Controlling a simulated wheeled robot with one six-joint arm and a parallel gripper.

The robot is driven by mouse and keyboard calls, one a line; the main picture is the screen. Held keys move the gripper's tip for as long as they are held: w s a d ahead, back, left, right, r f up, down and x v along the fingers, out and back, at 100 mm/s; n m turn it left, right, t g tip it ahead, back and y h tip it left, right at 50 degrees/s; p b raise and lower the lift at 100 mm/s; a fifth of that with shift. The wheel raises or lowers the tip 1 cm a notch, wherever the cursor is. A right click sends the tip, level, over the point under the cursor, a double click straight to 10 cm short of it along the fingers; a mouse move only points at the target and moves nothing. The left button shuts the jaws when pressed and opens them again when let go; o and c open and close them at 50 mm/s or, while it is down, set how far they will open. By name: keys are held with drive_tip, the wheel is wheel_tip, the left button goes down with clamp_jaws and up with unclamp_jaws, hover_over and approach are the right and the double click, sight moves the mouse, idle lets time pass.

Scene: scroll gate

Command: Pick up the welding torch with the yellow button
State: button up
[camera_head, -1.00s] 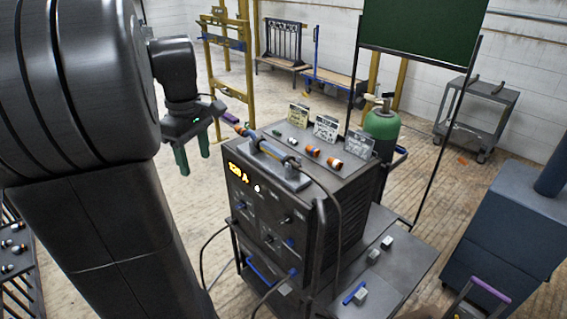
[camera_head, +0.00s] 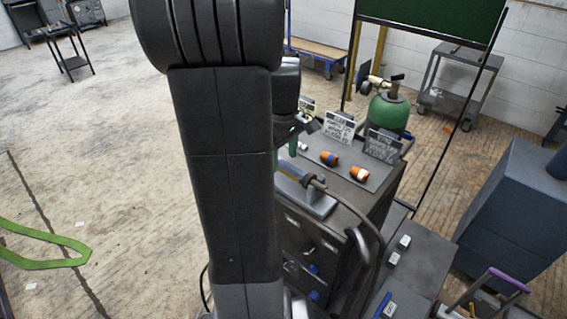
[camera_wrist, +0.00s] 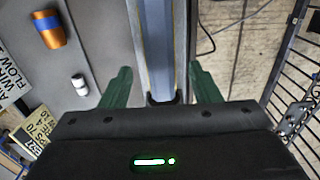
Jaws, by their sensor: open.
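The welding torch (camera_head: 291,172) lies on a grey cradle on top of the dark welding machine, its cable running off to the right. My arm hides its left end in the head view. My gripper (camera_wrist: 159,70) is open. In the wrist view its two green fingers stand on either side of a long blue-grey bar (camera_wrist: 158,35) with thin yellowish edges, apparently the torch handle or its cradle. Both fingers look clear of it. In the head view only a bit of the gripper shows beside my arm. I cannot make out a yellow button.
Orange nozzles (camera_head: 329,158) and small white parts lie on the machine top near sign cards (camera_head: 339,126). A green gas cylinder (camera_head: 388,112) stands behind. A blue-grey cabinet (camera_head: 510,215) stands at right. The floor at left is largely open.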

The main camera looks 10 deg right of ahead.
wheel_tip(320, 180, down, 2)
drive_tip(key=c, duration=1.2)
drive_tip(key=shift+r, duration=0.1)
